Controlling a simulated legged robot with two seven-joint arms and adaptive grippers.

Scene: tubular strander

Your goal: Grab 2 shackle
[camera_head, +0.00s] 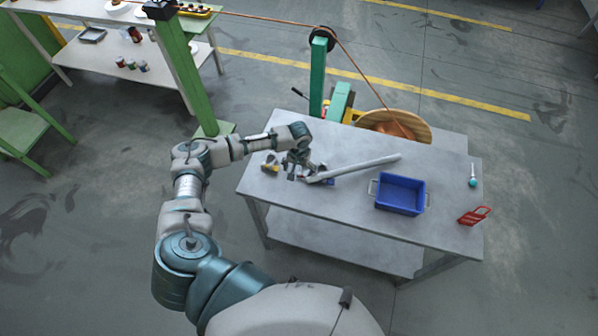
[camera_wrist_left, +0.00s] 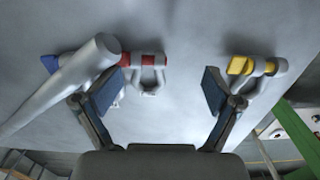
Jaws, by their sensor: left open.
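My left gripper (camera_head: 296,174) is open and low over the left part of the grey table. In the left wrist view its two blue-padded fingers (camera_wrist_left: 160,90) are spread with nothing held between them. A grey shackle with a red pin (camera_wrist_left: 152,72) lies beyond the fingertips, nearer the left finger, which partly hides it. A shackle with a yellow pin (camera_wrist_left: 258,67) lies beyond the right finger; it also shows left of the gripper in the head view (camera_head: 270,162). A blue part (camera_wrist_left: 50,63), perhaps of another shackle, is mostly hidden behind a grey bar. My right gripper is not in view.
The long grey bar (camera_head: 362,164) lies on the table (camera_head: 345,205) close to the gripper. A blue bin (camera_head: 400,194) stands right of it. A red item (camera_head: 474,215) and a teal-handled tool (camera_head: 473,181) lie at the right. A green post (camera_head: 317,80) and wooden reel (camera_head: 394,127) stand behind.

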